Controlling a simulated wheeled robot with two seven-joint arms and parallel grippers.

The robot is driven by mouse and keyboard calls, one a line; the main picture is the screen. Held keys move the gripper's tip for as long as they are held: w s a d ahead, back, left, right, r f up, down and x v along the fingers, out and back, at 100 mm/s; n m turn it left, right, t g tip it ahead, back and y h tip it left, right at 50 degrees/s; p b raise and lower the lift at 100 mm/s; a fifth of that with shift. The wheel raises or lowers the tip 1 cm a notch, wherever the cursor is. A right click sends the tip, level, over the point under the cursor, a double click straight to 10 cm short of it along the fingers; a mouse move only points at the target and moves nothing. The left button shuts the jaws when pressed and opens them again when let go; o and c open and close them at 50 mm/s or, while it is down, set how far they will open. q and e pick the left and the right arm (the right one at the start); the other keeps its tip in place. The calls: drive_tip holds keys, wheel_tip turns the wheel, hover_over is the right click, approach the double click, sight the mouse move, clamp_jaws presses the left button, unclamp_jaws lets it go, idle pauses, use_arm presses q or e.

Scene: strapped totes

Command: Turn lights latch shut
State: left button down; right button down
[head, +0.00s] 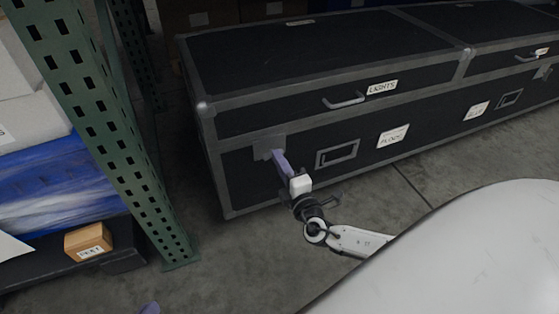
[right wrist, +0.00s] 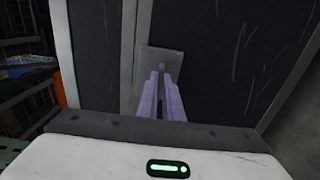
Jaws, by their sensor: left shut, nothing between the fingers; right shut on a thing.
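The long black case with grey metal edging (head: 290,112) carries a LIGHTS label (head: 382,87) on its left lid section. The lights latch (head: 264,145) is a grey plate on the case front near its left end, just below the lid seam. It also shows in the right wrist view (right wrist: 152,62). My right gripper (head: 279,160) reaches it from below, with its lavender fingers shut on the latch's small middle part. The fingers hide that part, so its angle cannot be told. Only a lavender tip of my left gripper (head: 150,308) shows at the bottom edge, low and away from the case.
A green perforated rack post (head: 105,115) stands left of the case. Beside it are a blue wrapped load (head: 60,190) and a small orange labelled box (head: 88,241) on a dark low platform. Bare concrete floor lies in front.

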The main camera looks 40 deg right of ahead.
drive_tip(key=shift+a+f, duration=0.1)
idle(0.4)
drive_tip(key=c, duration=1.9)
unclamp_jaws()
drive_tip(key=shift+s, duration=0.15)
